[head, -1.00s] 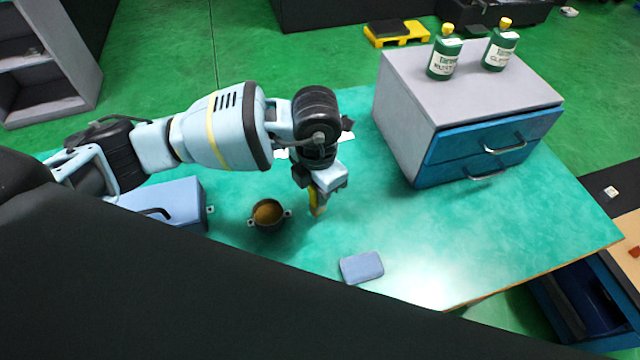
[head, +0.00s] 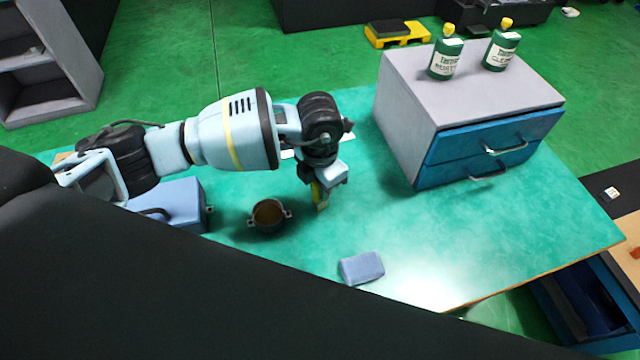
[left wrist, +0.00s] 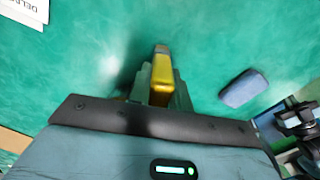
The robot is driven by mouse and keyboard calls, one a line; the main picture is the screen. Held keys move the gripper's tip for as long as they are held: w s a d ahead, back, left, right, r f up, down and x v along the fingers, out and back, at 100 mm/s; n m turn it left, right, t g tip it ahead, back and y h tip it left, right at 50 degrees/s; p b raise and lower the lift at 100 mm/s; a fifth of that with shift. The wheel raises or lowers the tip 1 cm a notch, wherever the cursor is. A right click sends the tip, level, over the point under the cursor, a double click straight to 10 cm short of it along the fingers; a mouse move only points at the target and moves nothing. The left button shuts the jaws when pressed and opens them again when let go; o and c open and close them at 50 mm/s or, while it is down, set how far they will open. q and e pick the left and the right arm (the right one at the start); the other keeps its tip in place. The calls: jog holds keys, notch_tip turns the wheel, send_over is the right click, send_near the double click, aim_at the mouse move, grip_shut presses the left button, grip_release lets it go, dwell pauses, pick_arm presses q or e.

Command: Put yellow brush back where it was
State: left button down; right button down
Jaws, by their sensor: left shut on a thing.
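The yellow brush (left wrist: 162,72) is held between the fingers of my left gripper (head: 322,200), which is shut on it. In the head view the brush (head: 321,195) hangs below the gripper over the green table, to the right of the small dark pot. Whether its tip touches the tabletop cannot be told.
The pot (head: 269,217) with two side lugs stands left of the brush. A blue-grey block (head: 362,268) lies in front, and a blue box (head: 172,202) is at left. A drawer cabinet (head: 405,120) carrying two green bottles (head: 446,58) stands at back right.

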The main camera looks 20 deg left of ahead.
pick_arm(q)
jog(key=shift+f, duration=0.15)
jog(key=c, duration=1.3)
grip_release()
notch_tip(320, 180, up, 12)
jog(key=shift+r+p, duration=0.2)
jog(key=shift+p, duration=0.1)
